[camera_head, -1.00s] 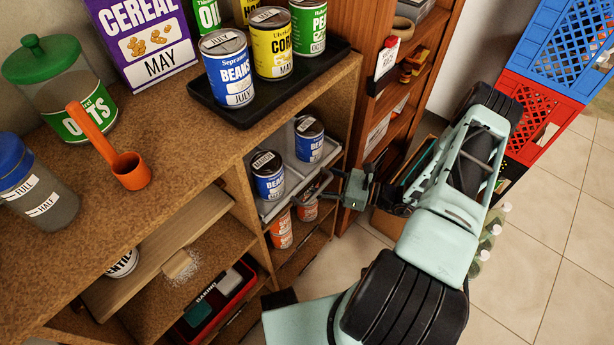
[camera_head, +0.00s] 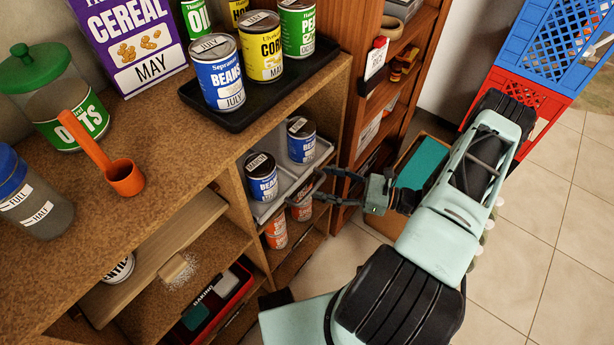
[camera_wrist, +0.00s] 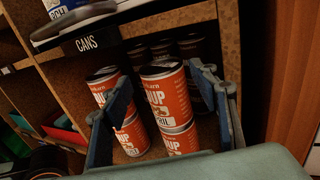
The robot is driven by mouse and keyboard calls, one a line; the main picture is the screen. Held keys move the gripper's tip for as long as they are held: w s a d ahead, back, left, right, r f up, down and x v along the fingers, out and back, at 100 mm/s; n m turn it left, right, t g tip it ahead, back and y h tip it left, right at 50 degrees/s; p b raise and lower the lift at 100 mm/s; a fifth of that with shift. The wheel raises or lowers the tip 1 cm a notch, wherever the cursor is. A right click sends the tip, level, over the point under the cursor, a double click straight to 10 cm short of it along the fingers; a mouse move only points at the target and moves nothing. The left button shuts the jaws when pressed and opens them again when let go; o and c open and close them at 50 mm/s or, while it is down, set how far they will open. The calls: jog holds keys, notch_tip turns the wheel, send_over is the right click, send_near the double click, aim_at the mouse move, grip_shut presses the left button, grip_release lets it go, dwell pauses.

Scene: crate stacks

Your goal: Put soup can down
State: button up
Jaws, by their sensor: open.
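Orange soup cans stand in the lower shelf compartment. In the wrist view a right stack has an upper soup can (camera_wrist: 163,97) on a lower soup can (camera_wrist: 181,139). A left stack has an upper soup can (camera_wrist: 103,85) above another soup can (camera_wrist: 131,136). In the head view, soup cans show at the compartment's front (camera_head: 276,233) and farther right (camera_head: 302,208). My gripper (camera_head: 316,184) is open and empty at the compartment's front. In the wrist view my gripper (camera_wrist: 160,80) has its fingers on either side of the right stack, apparently in front of it; contact is not visible.
A grey tray (camera_head: 280,187) with blue bean cans (camera_head: 262,178) sits just above. A CANS label (camera_wrist: 88,43) marks the shelf edge. Darker cans (camera_wrist: 190,48) stand behind. A wooden bookcase (camera_head: 352,110) rises to the right. The floor (camera_head: 540,230) at right is open.

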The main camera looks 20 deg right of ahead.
jog(key=v, duration=0.5)
dwell(0.4)
